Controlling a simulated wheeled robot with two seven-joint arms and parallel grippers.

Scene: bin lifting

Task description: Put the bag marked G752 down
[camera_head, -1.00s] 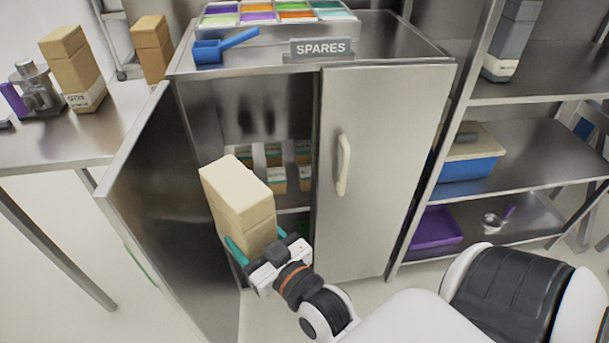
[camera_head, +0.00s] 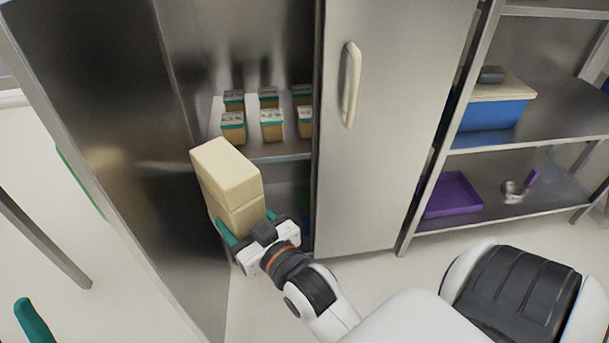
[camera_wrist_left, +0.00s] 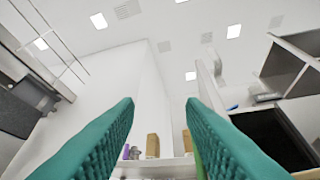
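A tall tan bag (camera_head: 228,180) with a paler top is held in front of the open half of the steel cabinet. No marking shows on its visible faces, so I cannot read G752. My right gripper (camera_head: 247,226) has its teal fingers on either side of the bag's lower part, shut on it. The bag is slightly tilted in the picture. One teal finger of my left gripper (camera_head: 34,322) shows at the lower left edge. In the left wrist view, both fingers of my left gripper (camera_wrist_left: 160,105) stand apart with nothing between them.
Inside the cabinet, a shelf (camera_head: 280,150) bears several small labelled tan packs (camera_head: 271,125). The open door (camera_head: 110,130) stands left of the bag; the closed door (camera_head: 390,140) is right. A rack with a blue bin (camera_head: 495,115) and purple tray (camera_head: 452,196) stands further right.

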